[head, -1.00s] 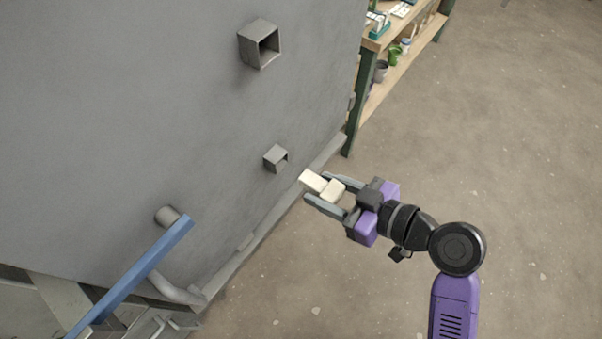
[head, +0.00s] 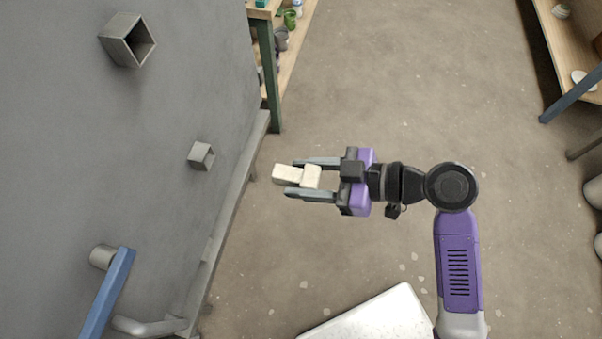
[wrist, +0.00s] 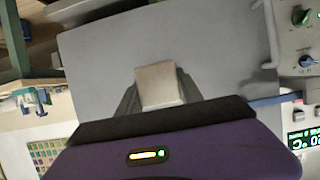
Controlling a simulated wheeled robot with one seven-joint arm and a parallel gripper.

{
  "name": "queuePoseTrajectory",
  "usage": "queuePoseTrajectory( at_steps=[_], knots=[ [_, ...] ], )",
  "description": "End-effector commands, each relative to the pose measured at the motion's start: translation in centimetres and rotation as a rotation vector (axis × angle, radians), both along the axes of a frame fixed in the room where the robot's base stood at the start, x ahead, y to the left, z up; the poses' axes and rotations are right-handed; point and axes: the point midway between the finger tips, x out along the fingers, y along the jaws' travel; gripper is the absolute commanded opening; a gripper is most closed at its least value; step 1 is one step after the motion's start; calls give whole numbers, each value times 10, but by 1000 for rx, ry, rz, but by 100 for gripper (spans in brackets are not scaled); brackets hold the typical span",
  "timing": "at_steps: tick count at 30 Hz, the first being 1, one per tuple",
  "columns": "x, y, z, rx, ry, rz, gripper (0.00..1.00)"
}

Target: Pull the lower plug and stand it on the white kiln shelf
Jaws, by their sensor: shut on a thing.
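My gripper (head: 312,178) is shut on a cream-white plug (head: 287,174), a block with a narrower front part. It holds the plug in the air, out to the right of the grey kiln wall. The plug lies level, its narrow end pointing left at the wall. In the wrist view the plug's pale end (wrist: 159,84) shows between the fingers. The white kiln shelf may be the pale speckled slab (head: 378,318) at the bottom edge of the head view, partly cut off.
A larger square port (head: 128,40) stands higher on the wall. A blue bar (head: 107,295) juts out at lower left. A wooden shelf unit (head: 268,12) with pots is at the top, another (head: 572,40) at upper right. Open floor lies between.

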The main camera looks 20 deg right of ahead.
Motion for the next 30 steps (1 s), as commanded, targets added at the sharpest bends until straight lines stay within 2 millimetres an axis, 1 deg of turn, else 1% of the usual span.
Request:
queuePoseTrajectory(
  at_steps=[30],
  knots=[
    [-28,-37,0,0,0,-2,0]
  ],
)
